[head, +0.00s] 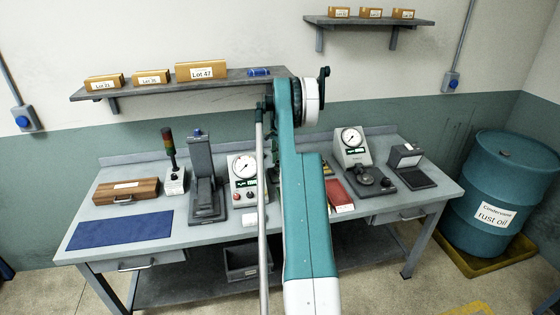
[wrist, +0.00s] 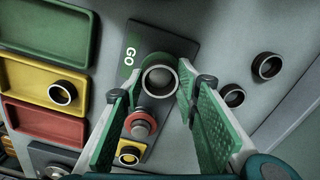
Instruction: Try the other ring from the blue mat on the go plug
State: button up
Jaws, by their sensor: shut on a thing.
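My gripper (wrist: 160,90) is shut on a metal ring (wrist: 160,66) in the wrist view, with a green-padded finger on each side. The ring is right at the dark plug block (wrist: 133,37) beside its green GO label (wrist: 129,57). A grey round end shows inside the ring; I cannot tell whether the ring is around the go plug or just above it. A red-collared plug (wrist: 141,124) stands nearer on the block. The blue mat (head: 122,230) lies bare at the left of the bench in the head view, where my arm hides the gripper and plugs.
Green (wrist: 42,30), yellow (wrist: 30,82) and red (wrist: 45,125) trays lie left; the yellow one holds a ring (wrist: 62,93). Two loose rings (wrist: 267,66) (wrist: 232,95) rest on the bench at the right. Gauge stands (head: 242,180) (head: 352,150) stand along the bench.

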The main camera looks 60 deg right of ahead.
jog(key=shift+f, duration=0.35)
jog(key=o, duration=1)
jog(key=shift+r, duration=0.2)
notch_tip(320, 180, up, 12)
jog(key=shift+f, duration=0.15)
dwell(0.8)
jog(key=shift+w+a, duration=0.1)
